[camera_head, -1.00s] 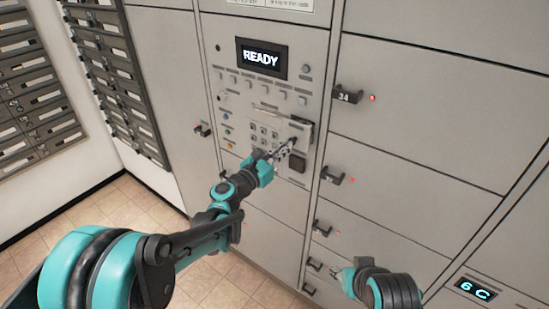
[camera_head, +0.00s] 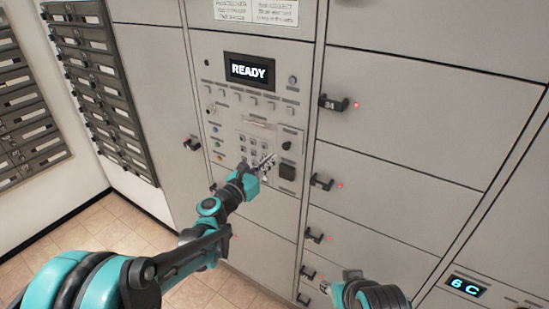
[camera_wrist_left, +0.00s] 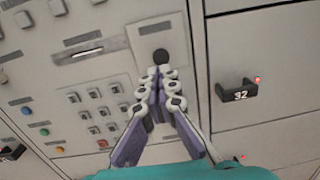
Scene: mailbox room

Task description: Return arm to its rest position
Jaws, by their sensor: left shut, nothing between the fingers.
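My left gripper (camera_head: 266,163) is in front of the control panel, by the lower right of the keypad (camera_head: 250,148). In the left wrist view the gripper (camera_wrist_left: 162,72) is shut, its fingertips together and empty, just below a round black knob (camera_wrist_left: 161,55). I cannot tell whether the tips touch the panel. My left arm (camera_head: 200,235) reaches in from the lower left. A part of my right arm (camera_head: 370,292) shows at the bottom; its fingers cannot be made out.
The panel has a lit screen (camera_head: 249,71) reading READY. Lockers with black handles (camera_head: 333,103) and red lights stand to the right. A small display (camera_head: 467,286) reads 6 C. Rows of mail slots (camera_head: 100,85) line the left wall. Tiled floor (camera_head: 125,225) lies below.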

